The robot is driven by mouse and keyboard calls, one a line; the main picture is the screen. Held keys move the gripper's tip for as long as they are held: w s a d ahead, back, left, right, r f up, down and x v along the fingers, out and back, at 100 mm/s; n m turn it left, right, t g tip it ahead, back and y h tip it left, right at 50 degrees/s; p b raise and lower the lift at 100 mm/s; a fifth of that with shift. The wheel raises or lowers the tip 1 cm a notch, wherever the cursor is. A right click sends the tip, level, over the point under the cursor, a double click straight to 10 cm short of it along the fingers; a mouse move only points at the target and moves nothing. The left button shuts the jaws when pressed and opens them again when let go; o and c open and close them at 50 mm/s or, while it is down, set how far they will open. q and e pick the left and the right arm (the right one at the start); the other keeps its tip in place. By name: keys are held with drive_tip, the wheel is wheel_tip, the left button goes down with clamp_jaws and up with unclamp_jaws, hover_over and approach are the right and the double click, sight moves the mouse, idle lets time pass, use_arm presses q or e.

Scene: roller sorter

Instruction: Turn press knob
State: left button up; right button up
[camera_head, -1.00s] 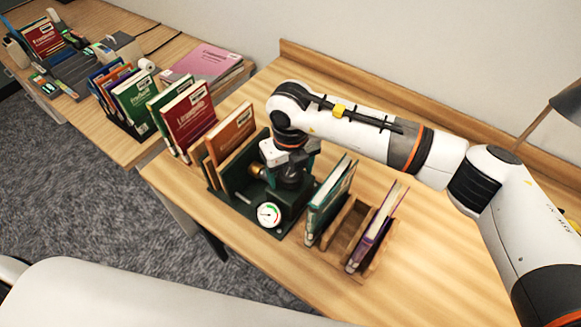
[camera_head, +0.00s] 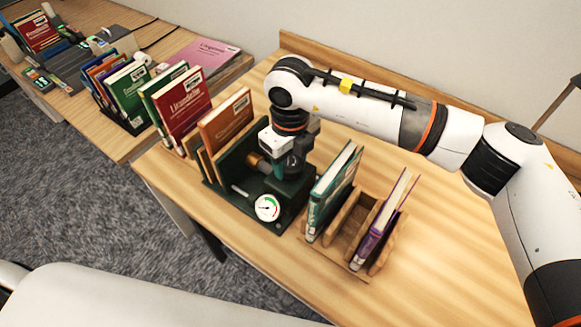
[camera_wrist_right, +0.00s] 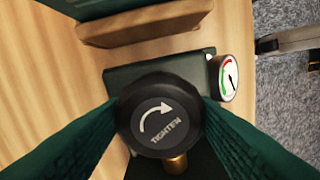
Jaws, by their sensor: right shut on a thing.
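The press (camera_head: 240,185) is a dark green device on the wooden table. A round white gauge (camera_head: 267,208) with a green and red scale sits at its front; the gauge also shows in the right wrist view (camera_wrist_right: 228,78). The black press knob (camera_wrist_right: 160,115) bears a curved arrow and the word TIGHTEN. My right gripper (camera_wrist_right: 160,122) is shut on the knob, one green finger on each side. In the head view the right gripper (camera_head: 290,160) reaches down onto the press from above and hides most of the knob. My left gripper is not in view.
An orange book (camera_head: 226,122) stands at the press's left side. A wooden rack (camera_head: 352,226) with a teal book (camera_head: 330,192) and a purple book (camera_head: 380,225) stands close on the right. More books (camera_head: 184,102) stand farther left. The table's right front is clear.

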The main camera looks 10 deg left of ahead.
sight(291, 161)
drive_tip(key=n+b, duration=0.2)
drive_tip(key=b, duration=0.1)
drive_tip(key=n+b, duration=0.3)
drive_tip(key=b, duration=0.1)
drive_tip(key=shift+f+n, duration=0.2)
drive_tip(key=shift+n, duration=0.1)
drive_tip(key=shift+r+n+b, duration=0.25)
drive_tip(key=shift+n+b, duration=1.3)
drive_tip(key=shift+n, duration=0.15)
drive_tip(key=o, duration=1)
drive_tip(key=shift+c, duration=0.2)
drive_tip(key=shift+r, duration=0.1)
wheel_tip(291, 161, up, 12)
drive_tip(key=b, duration=0.1)
